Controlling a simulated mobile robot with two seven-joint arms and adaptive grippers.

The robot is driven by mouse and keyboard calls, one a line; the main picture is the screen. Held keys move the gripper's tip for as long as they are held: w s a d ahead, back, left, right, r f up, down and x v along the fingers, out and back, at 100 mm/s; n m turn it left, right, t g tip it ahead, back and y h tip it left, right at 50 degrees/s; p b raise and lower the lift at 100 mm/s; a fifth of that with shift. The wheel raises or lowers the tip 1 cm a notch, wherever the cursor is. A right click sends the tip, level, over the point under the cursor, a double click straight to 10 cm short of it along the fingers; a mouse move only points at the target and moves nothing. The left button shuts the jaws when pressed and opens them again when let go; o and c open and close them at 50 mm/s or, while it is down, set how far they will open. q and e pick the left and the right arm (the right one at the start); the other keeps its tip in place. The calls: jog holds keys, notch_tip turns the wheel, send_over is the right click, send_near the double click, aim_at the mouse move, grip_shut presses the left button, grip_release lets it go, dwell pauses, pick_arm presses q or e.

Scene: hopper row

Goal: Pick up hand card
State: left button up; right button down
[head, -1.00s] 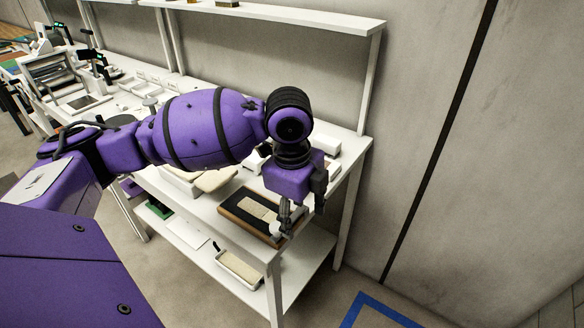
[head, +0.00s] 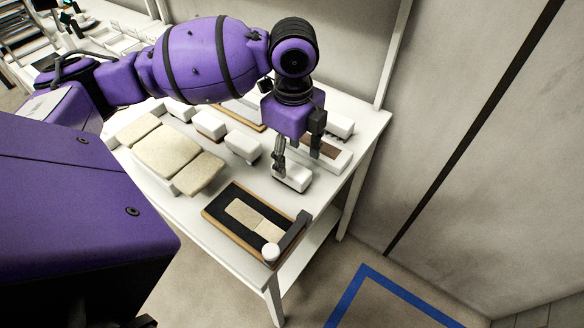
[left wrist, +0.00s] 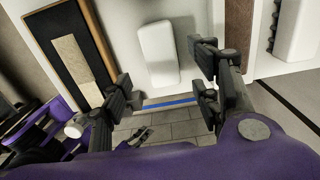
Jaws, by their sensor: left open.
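I cannot tell for sure which object is the hand card. My left gripper (head: 297,160) is open and points down above the right part of the white table. A small white block (head: 292,179) lies just below its fingers. In the left wrist view that block (left wrist: 158,52) shows between and beyond the open fingers (left wrist: 162,80), with nothing held. A white piece with a brown top (head: 325,154) lies right behind the gripper, partly hidden by a finger. A wood-edged dark board (head: 222,222) with beige strips, a dark bar and a white knob lies nearer the front edge.
Beige pads (head: 166,152) lie on the table at the left. Several white blocks (head: 243,146) stand in a row behind them. The wall (head: 480,60) is close on the right. Blue tape (head: 352,292) marks the floor.

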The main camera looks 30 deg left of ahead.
aim_at(291, 168)
pick_arm(q)
jog(key=f, duration=0.5)
jog(key=shift+w+a+f, duration=0.15)
jog(key=shift+a+f, duration=0.2)
jog(key=shift+f, duration=0.15)
jog(key=c, duration=1.3)
jog(key=shift+c, duration=0.2)
pick_arm(e)
jog(key=shift+d, duration=0.15)
